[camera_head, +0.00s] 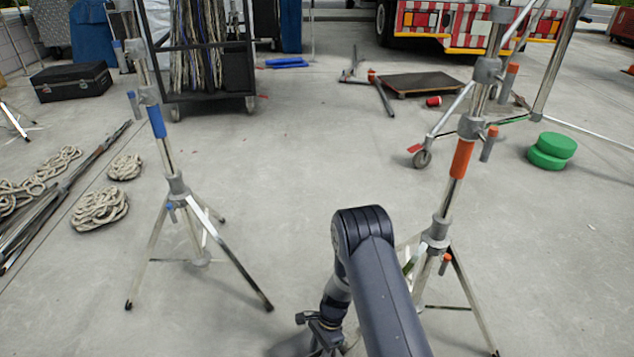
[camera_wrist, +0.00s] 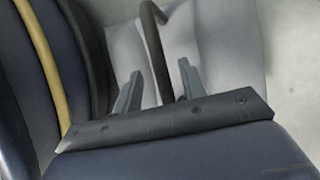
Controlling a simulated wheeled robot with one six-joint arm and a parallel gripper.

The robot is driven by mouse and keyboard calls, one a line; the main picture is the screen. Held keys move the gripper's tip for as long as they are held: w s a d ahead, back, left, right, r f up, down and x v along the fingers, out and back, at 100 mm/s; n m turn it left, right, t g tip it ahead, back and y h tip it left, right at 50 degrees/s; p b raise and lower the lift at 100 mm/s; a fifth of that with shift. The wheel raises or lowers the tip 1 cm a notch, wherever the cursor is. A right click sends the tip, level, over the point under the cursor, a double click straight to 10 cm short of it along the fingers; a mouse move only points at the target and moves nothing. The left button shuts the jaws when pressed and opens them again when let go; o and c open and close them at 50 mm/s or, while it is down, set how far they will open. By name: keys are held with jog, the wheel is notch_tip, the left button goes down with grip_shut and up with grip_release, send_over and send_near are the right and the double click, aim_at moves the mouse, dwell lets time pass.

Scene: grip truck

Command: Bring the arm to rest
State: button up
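My dark arm rises from the bottom edge of the head view, bends at the elbow, and folds down to my gripper (camera_head: 318,345), low in the picture and partly cut off by the bottom edge. The wrist view shows the two grey fingers of my gripper (camera_wrist: 160,88) standing apart. A dark curved bar (camera_wrist: 155,50) shows between them in the picture, with gaps on both sides. I cannot tell what the bar belongs to. No held object is visible.
A stand with an orange collar (camera_head: 462,160) is close to the right of my arm. A stand with a blue collar (camera_head: 157,122) is to the left. Rope coils (camera_head: 100,208) and poles lie at far left. Green discs (camera_head: 552,148) lie at right. The middle floor is clear.

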jog(key=x, duration=0.3)
jog(key=shift+f+b, duration=0.15)
jog(key=shift+b, duration=0.25)
jog(key=shift+r+p, duration=0.3)
jog(key=shift+r, duration=0.1)
jog(key=shift+s, duration=0.1)
